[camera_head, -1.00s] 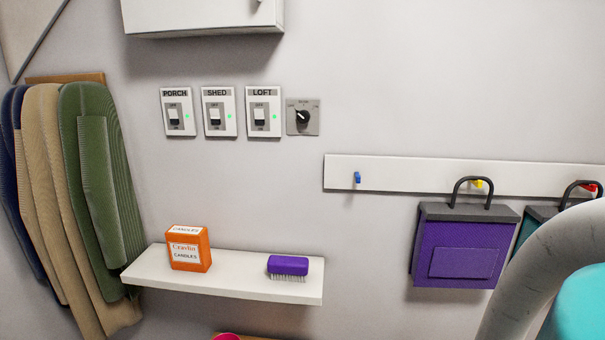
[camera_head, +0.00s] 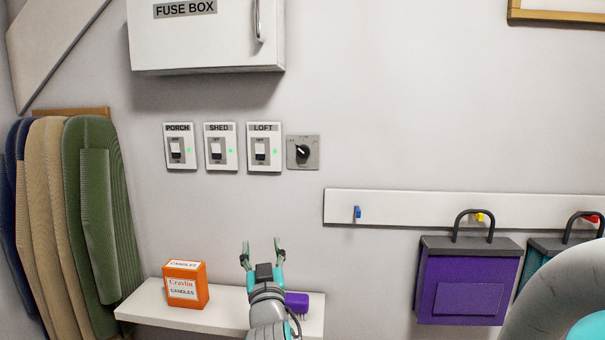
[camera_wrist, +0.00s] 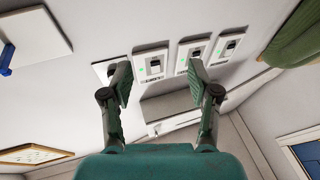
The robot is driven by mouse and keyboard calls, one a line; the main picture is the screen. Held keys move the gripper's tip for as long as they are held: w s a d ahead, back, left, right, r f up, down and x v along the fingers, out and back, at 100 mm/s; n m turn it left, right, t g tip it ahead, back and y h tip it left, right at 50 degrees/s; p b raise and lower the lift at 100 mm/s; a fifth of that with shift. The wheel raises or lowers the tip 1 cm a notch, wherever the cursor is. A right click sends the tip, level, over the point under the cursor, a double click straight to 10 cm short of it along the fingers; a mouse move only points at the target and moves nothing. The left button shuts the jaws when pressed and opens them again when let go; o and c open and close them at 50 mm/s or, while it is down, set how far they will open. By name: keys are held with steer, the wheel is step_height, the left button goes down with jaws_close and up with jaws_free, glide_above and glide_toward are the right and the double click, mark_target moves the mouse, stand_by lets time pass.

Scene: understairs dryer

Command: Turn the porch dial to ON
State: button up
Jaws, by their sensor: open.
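The PORCH plate (camera_head: 180,146) is at the left of a row of wall plates. It carries a rocker switch marked OFF at its top and a green light. A small grey plate with a round black dial (camera_head: 303,152) is at the right end of the row; its lettering is too small to read. My gripper (camera_head: 262,243) is open and empty, below the plates and in front of the shelf. In the wrist view, the scene is upside down; the open fingers (camera_wrist: 158,76) point toward the plates, and PORCH (camera_wrist: 232,43) is the rightmost.
SHED (camera_head: 220,147) and LOFT (camera_head: 263,147) switches sit between PORCH and the dial. The fuse box (camera_head: 207,45) is above. The shelf (camera_head: 150,306) holds an orange candle box (camera_head: 186,285) and a purple brush (camera_head: 297,302). Coats (camera_head: 105,200) hang left; a peg rail (camera_head: 400,208) is right.

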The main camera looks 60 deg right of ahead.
mark_target(303, 153)
steer(key=s+d+r+m+g+h, duration=0.2)
steer(key=d+r+m+g, duration=0.15)
steer(key=r, duration=0.35)
steer(key=s+d+r+m+g+h, duration=0.25)
steer(key=d+r, duration=0.25)
steer(key=r, duration=0.3)
steer(key=shift+n+t, duration=0.4)
steer(key=x, duration=1)
steer(key=shift+d, duration=0.1)
steer(key=shift+f, duration=0.1)
steer(key=c, duration=1.2)
steer(key=shift+o, duration=0.2)
